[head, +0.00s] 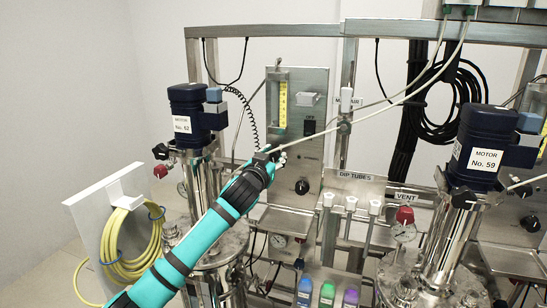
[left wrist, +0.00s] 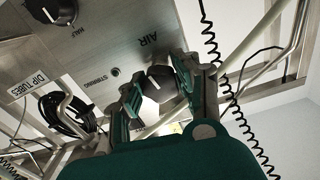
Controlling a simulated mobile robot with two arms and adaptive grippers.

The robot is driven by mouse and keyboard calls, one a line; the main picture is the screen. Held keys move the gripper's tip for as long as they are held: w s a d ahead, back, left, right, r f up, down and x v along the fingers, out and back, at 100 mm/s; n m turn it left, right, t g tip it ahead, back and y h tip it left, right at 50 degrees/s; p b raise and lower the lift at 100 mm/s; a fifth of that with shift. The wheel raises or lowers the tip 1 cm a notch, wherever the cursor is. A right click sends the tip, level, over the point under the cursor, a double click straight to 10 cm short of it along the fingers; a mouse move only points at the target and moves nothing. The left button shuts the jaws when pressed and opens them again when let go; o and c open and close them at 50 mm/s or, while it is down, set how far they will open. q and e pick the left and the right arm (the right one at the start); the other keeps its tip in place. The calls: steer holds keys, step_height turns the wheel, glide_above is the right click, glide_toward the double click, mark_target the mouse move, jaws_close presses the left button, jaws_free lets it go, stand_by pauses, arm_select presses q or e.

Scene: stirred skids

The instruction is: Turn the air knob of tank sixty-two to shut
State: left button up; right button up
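The motor labelled No. 62 (head: 190,122) stands atop its tank at the left. Its steel control panel (head: 318,82) is right of it. My left gripper (head: 274,154) reaches to the panel's left part in the head view and hides the air knob there. In the left wrist view, the black air knob (left wrist: 155,83) with a white pointer mark sits by the word AIR. The open left gripper (left wrist: 158,88) has one finger on each side of the knob; I cannot tell whether they touch it. My right gripper is not in view.
Another black knob (head: 302,187) sits lower on the panel; in the left wrist view it is marked HALF (left wrist: 60,10). A plate with a coiled yellow hose (head: 112,245) stands left of my arm. Motor No. 59 (head: 484,148) is at the right. A thin pale tube crosses near my gripper.

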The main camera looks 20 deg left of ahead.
arm_select(q)
jaws_close()
steer(key=shift+r+m+p, duration=0.2)
steer(key=shift+m+p, duration=0.6)
steer(key=shift+m, duration=0.1)
steer(key=shift+f+m, duration=0.15)
steer(key=shift+m, duration=0.45)
steer(key=o, duration=0.7)
jaws_free()
steer(key=shift+s, duration=0.1)
steer(key=s, duration=1.2)
steer(key=shift+a, duration=0.25)
